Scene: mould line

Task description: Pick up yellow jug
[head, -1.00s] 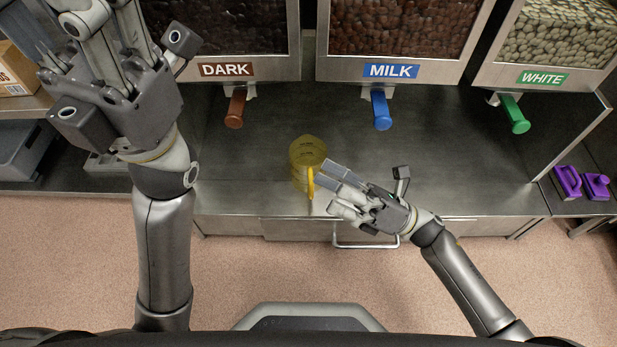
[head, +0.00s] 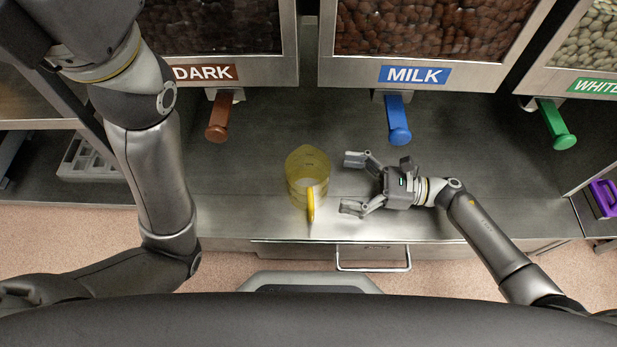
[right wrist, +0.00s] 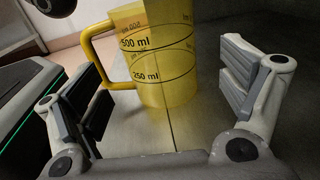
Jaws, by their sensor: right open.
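The yellow jug (head: 304,172) stands upright on the steel counter, below and between the DARK and MILK dispensers. It is see-through, with its handle toward the counter's front edge. My right gripper (head: 352,184) is open just right of the jug, fingers pointing at it and apart from it. In the right wrist view the jug (right wrist: 165,55) shows between the two open fingers (right wrist: 165,90), with 500 ml and 250 ml marks and its handle on the left, near the left finger. My left arm crosses the left of the head view; its fingers are out of the picture.
A brown lever (head: 218,120), a blue lever (head: 398,122) and a green lever (head: 556,126) hang below the dispensers, over the counter (head: 260,130). A drawer handle (head: 373,268) juts from the counter front. A purple object (head: 604,197) lies at far right. The counter around the jug is clear.

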